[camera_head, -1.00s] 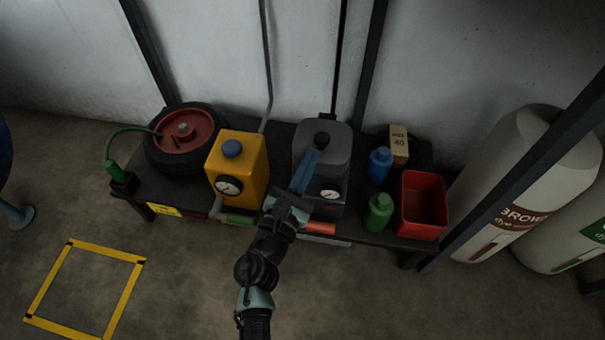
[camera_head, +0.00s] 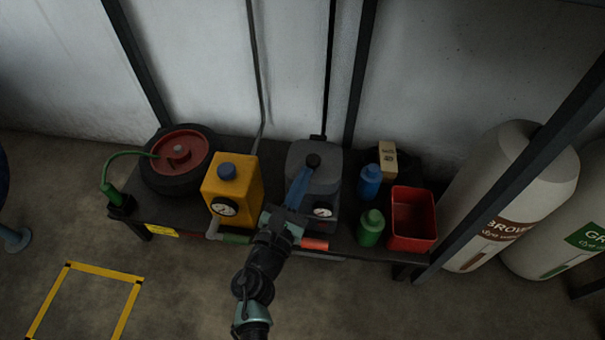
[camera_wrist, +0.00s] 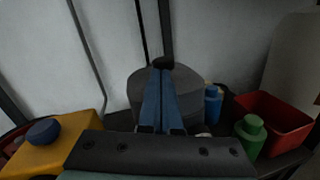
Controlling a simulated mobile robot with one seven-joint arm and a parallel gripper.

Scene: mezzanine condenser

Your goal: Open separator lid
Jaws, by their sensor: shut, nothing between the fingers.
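The separator appears to be the grey box (camera_head: 322,188) with a dial gauge, standing on the dark bench. Its grey lid (camera_head: 327,158) lies on top and looks closed; it also shows in the wrist view (camera_wrist: 190,85). A round black knob (camera_head: 313,160) sits on the lid, seen in the wrist view (camera_wrist: 163,62) just beyond my fingertips. My gripper (camera_head: 306,171) is shut and empty, its blue fingers (camera_wrist: 161,75) together over the lid and pointing at the knob. I cannot tell whether the tips touch the knob. The fingers hide part of the lid.
A yellow can (camera_head: 236,185) with a blue cap stands left of the separator. A blue bottle (camera_head: 369,182), a green bottle (camera_head: 370,228) and a red bin (camera_head: 411,219) stand to the right. A wheel (camera_head: 180,158) lies at the bench's left. Dark posts rise behind.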

